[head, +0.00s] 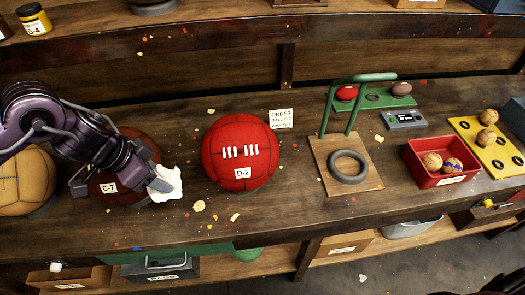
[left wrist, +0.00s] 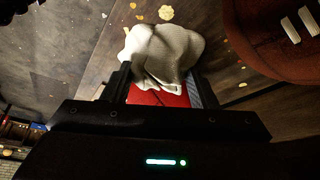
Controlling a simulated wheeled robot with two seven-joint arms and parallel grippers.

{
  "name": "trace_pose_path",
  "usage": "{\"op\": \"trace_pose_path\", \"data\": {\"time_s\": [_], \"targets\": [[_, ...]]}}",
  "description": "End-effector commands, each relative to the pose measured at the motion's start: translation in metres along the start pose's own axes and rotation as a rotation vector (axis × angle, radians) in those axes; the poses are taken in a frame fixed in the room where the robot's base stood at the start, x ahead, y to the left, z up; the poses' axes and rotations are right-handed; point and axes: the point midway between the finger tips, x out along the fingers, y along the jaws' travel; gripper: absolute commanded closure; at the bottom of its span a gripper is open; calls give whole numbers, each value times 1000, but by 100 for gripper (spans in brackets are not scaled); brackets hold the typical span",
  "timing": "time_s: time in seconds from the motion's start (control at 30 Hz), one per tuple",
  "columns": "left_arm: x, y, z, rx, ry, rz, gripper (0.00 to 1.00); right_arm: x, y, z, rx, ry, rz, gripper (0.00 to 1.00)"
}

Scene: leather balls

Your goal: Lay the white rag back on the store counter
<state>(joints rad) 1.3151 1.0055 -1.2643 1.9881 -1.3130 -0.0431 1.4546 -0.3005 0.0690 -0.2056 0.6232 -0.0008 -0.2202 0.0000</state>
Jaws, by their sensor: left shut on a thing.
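The white rag (head: 166,184) is crumpled in the fingers of my left gripper (head: 150,178), beside the dark red ball C-7 (head: 130,190) and left of the bright red ball D-2 (head: 240,150). The left wrist view shows the bunched rag (left wrist: 165,48) between the two fingers of my left gripper (left wrist: 158,85), with a red patch below it that I cannot identify. The wooden counter (head: 290,215) runs under the balls. My left arm covers much of ball C-7. I cannot tell whether the rag touches the counter. My right gripper is not in view.
A tan ball (head: 25,180) stands at the far left. Right of ball D-2 are a paper sign (head: 281,119), a wooden board (head: 318,150) with a grey ring and green handle, and a red bin (head: 440,181) with balls. Scraps litter the counter; its front strip is largely free.

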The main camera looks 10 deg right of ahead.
Motion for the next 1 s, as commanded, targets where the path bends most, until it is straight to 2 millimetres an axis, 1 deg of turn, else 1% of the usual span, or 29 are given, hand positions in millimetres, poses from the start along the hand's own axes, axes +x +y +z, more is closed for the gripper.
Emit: {"op": "trace_pose_path", "data": {"time_s": [0.03,0.1,0.2,0.3,0.43,0.57,0.63,0.77,1.0], "targets": [[-5,3,-6,89,1,43,69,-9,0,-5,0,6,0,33],[-7,5,-11,216,2,95,69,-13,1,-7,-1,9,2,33],[-10,8,-16,359,1,152,69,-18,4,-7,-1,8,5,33],[-11,10,-18,449,-1,187,69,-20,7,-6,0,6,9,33],[-11,11,-19,500,-1,207,69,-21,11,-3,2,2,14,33],[-10,11,-18,506,-2,208,69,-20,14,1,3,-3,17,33],[-6,11,-17,504,-3,209,69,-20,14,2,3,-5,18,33],[13,12,-8,501,-3,213,69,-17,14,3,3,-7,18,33],[70,13,15,498,-2,214,69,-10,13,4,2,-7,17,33]]}}
